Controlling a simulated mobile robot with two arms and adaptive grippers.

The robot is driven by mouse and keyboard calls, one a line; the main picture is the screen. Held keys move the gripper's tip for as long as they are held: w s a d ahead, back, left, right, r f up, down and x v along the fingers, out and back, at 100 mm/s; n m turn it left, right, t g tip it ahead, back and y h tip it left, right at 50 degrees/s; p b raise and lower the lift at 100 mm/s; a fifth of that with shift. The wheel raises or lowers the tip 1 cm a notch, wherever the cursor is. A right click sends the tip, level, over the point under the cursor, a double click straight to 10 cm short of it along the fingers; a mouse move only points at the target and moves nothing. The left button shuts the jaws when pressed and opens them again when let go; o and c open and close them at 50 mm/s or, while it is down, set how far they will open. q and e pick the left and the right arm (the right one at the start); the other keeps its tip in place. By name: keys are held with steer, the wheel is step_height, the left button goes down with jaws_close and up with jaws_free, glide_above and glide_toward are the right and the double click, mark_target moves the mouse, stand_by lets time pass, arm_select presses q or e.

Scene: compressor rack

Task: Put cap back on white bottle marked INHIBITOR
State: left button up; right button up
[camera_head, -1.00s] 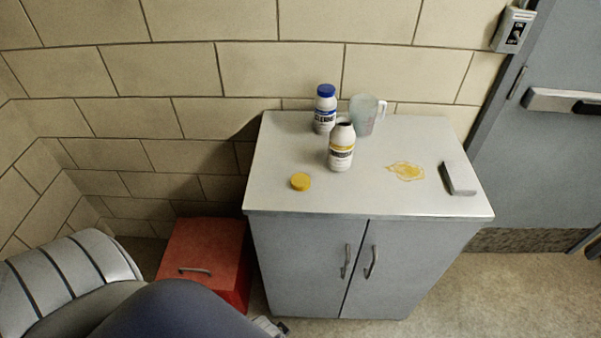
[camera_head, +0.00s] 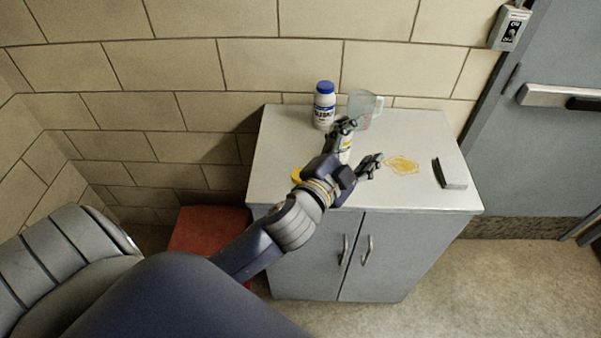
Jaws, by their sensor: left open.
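The white bottle with a yellow band (camera_head: 346,147) stands upright and uncapped on the cabinet top, mostly hidden behind my left gripper. The yellow cap (camera_head: 297,174) lies on the cabinet top to the bottle's left, partly covered by my left arm. My left gripper (camera_head: 362,142) is open, with its fingers spread over the bottle area, one at the upper left and one at the right. I cannot tell whether it touches the bottle. My right gripper is out of view.
A blue-capped white bottle (camera_head: 324,106) and a clear measuring jug (camera_head: 364,108) stand behind. A yellow spill (camera_head: 402,165) and a dark-and-grey block (camera_head: 449,174) are on the right of the cabinet top (camera_head: 420,194). A red box (camera_head: 205,229) is on the floor at left.

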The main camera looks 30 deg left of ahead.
arm_select(q)
steer(key=w+d+r+m+t+h, duration=0.2)
steer(key=d+r+m+t+h, duration=0.1)
steer(key=d+r+m+h, duration=0.5)
steer(key=s+d+r+m+g+h, duration=0.2)
steer(key=d+m+g+h, duration=0.3)
steer(key=m, duration=0.4)
steer(key=s+d+r+m+g+h, duration=0.1)
steer(key=s+d+m+g+h, duration=0.1)
steer(key=d+m+g+h, duration=0.45)
step_height(320, 180, down, 6)
steer(key=s+m+g+y, duration=0.1)
steer(key=m+g+y, duration=0.3)
steer(key=m, duration=0.5)
steer(key=w+a+f+m+g+y, duration=0.2)
steer(key=a+f+m+g+y, duration=0.2)
steer(key=a+f+y, duration=0.5)
steer(key=a+g+y, duration=0.1)
steer(key=a+y, duration=0.6)
steer(key=a, duration=1.6)
steer(key=shift+a+f, duration=0.3)
steer(key=shift+f, duration=0.15)
